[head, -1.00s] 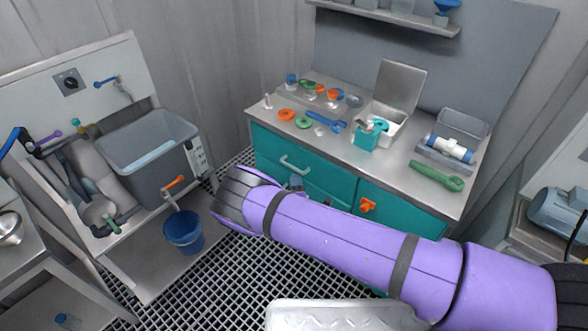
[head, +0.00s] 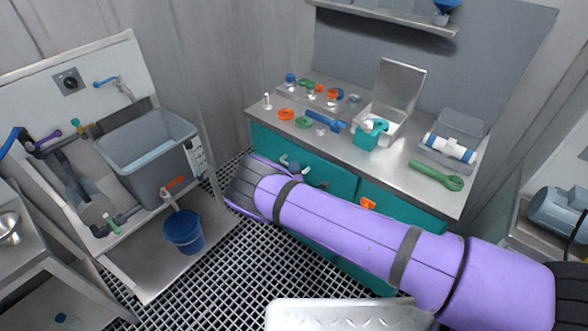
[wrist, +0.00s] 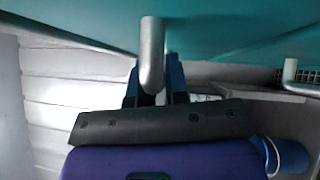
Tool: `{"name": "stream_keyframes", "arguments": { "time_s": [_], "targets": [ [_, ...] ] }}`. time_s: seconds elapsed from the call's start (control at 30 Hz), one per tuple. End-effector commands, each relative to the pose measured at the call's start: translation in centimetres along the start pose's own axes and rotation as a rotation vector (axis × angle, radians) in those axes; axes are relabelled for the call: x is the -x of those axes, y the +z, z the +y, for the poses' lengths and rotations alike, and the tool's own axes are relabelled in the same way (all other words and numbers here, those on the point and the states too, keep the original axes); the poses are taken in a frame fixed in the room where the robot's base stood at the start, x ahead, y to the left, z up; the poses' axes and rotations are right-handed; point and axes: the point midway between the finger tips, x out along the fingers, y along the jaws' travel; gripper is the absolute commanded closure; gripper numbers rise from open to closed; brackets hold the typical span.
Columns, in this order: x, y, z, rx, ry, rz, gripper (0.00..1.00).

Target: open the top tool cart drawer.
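The top drawer (head: 325,168) is the teal front just under the steel worktop on the cart's left side. It looks shut. Its pale bar handle (head: 285,160) shows just beyond my wrist, and in the wrist view the handle (wrist: 152,50) stands out from the teal front. My gripper (wrist: 154,85) reaches the handle, with a dark blue finger on either side of the bar. The fingers look apart; whether they touch the bar is unclear. In the head view, my purple arm hides most of the fingers and the lower cart front.
Tools, colored rings and an open box (head: 400,90) lie on the worktop. An orange knob (head: 368,203) is on the right-hand door. A grey sink (head: 150,150) and a blue bucket (head: 183,232) stand to the left. Grated floor (head: 225,270) is open before the cart.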

Motion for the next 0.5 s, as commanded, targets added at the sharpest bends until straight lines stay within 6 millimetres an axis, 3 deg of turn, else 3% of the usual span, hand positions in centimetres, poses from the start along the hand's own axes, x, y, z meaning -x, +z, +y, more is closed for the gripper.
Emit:
{"name": "stream_keyframes", "arguments": {
  "time_s": [0.27, 0.5],
  "targets": [
    [0.2, -0.1, 0.0, 0.0, -0.001, 0.0, 1.0],
    [1.9, -2.0, 0.6, -0.001, -0.001, 0.002, 1.0]
  ]
}}
